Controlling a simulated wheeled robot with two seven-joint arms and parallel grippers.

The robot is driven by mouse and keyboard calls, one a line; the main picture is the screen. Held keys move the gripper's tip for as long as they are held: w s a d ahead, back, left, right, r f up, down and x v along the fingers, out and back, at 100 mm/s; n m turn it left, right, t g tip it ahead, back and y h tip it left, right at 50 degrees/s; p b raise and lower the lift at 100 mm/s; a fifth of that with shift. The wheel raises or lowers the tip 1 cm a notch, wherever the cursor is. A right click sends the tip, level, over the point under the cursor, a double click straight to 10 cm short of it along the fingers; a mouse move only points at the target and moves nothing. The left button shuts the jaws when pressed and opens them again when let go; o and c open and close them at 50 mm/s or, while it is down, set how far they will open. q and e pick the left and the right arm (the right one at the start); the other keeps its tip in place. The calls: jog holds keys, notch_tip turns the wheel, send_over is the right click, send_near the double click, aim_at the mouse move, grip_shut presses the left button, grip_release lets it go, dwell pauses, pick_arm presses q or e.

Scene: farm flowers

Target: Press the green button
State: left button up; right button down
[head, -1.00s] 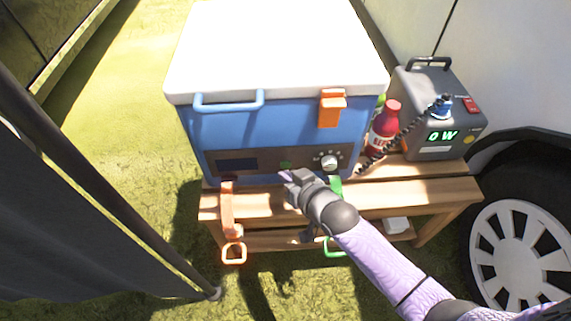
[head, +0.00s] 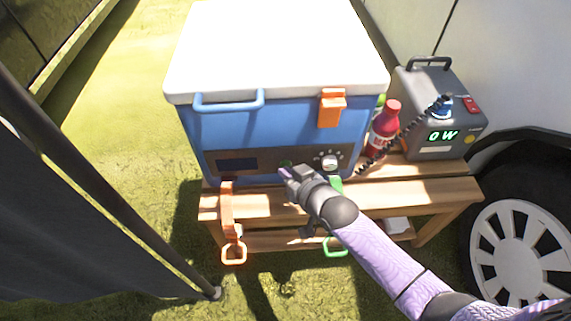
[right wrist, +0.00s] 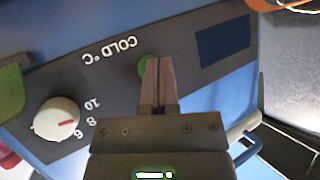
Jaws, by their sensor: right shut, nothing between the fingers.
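The green button (head: 286,164) is on the dark control panel (head: 262,165) on the front of a blue cooler box (head: 285,130) with a white lid. In the right wrist view the green button (right wrist: 142,66) is partly hidden behind my fingertips. My right gripper (head: 287,173) is shut and empty, with its tips right at the button. It also shows in the right wrist view (right wrist: 158,60). I cannot tell whether the tips touch the button. My left gripper is not in view.
A white dial (head: 329,161) sits right of the button, and a dark display (head: 237,164) sits left. The cooler stands on a wooden bench (head: 430,190). A red bottle (head: 384,128) and a grey power unit (head: 440,105) reading 0 W stand to the right.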

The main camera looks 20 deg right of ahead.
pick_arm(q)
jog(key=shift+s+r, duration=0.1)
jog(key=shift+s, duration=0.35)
pick_arm(e)
jog(key=shift+w, duration=0.1)
jog(key=shift+s+a+r+p, duration=0.1)
jog(key=shift+s+r+p, duration=0.1)
jog(key=shift+s+p, duration=0.25)
jog(key=shift+s+f, duration=0.1)
jog(key=shift+f, duration=0.1)
jog(key=shift+s+a+p, duration=0.1)
jog(key=shift+s+p, duration=0.15)
jog(key=shift+p, duration=0.05)
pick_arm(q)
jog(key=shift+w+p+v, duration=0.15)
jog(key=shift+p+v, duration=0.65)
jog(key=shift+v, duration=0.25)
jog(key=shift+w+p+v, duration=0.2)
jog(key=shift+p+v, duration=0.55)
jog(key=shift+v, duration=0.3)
pick_arm(e)
jog(key=shift+s+a, duration=0.25)
jog(key=shift+s, duration=0.65)
jog(key=shift+s+a, duration=0.3)
jog(key=shift+s, duration=0.55)
jog(key=shift+s+a, duration=0.25)
jog(key=shift+s, duration=0.65)
